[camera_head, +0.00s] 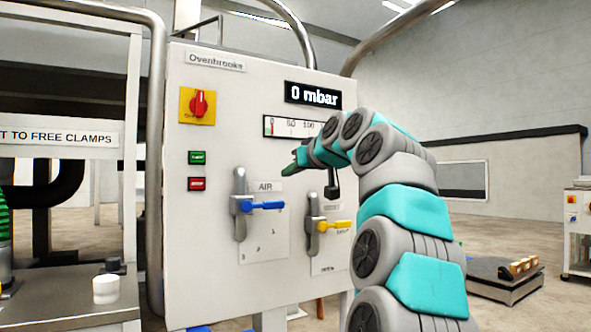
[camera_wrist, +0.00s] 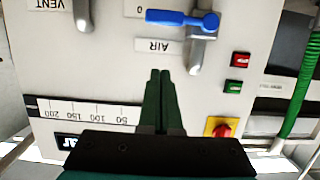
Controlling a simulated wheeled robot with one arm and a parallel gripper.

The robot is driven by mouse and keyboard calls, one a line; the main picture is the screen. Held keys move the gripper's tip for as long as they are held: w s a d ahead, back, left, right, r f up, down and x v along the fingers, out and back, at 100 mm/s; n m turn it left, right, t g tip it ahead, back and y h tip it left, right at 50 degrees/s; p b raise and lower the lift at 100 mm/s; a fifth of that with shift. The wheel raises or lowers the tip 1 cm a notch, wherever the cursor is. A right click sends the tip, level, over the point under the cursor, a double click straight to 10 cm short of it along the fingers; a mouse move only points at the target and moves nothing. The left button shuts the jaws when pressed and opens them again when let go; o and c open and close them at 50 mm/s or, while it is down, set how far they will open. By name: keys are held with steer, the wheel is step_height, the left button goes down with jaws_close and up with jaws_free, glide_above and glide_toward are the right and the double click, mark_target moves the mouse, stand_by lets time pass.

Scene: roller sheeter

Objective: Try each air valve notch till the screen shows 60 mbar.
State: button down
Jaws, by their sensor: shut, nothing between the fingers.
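The screen (camera_head: 313,95) on the white panel reads 0 mbar. The air valve's blue handle (camera_head: 262,206) points right, roughly level, on a grey valve body below the AIR label. Small notch marks lie below it, too small to read. In the wrist view, upside down, the blue handle (camera_wrist: 172,18) points toward a "0" mark. My gripper (camera_head: 288,170) is shut and empty, in front of the panel above the AIR label. Its fingertips (camera_wrist: 160,74) show in the wrist view just short of that label, apart from the handle.
A second valve with a yellow handle (camera_head: 334,225) sits right of the air valve; VENT shows there in the wrist view. Left are green (camera_head: 197,157) and red (camera_head: 197,183) buttons and a red rotary switch (camera_head: 199,104). A gauge (camera_head: 290,127), partly behind my arm, sits under the screen.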

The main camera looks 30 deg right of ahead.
glide_above(264, 206)
steer(key=s+d, duration=0.2)
steer(key=d, duration=0.1)
steer(key=f, duration=0.2)
steer(key=shift+w+d+f, duration=0.1)
steer(key=shift+f, duration=1.7)
steer(key=shift+d+f+m, duration=0.2)
steer(key=shift+f+m, duration=0.2)
steer(key=shift+m, duration=0.2)
steer(key=shift+d+f+m+y+p, duration=0.1)
steer(key=shift+f+m+y+p, duration=0.3)
steer(key=shift+f+m+y, duration=0.9)
steer(key=shift+f+m+h, duration=0.35)
steer(key=shift+m+h, duration=0.05)
steer(key=shift+m, duration=0.1)
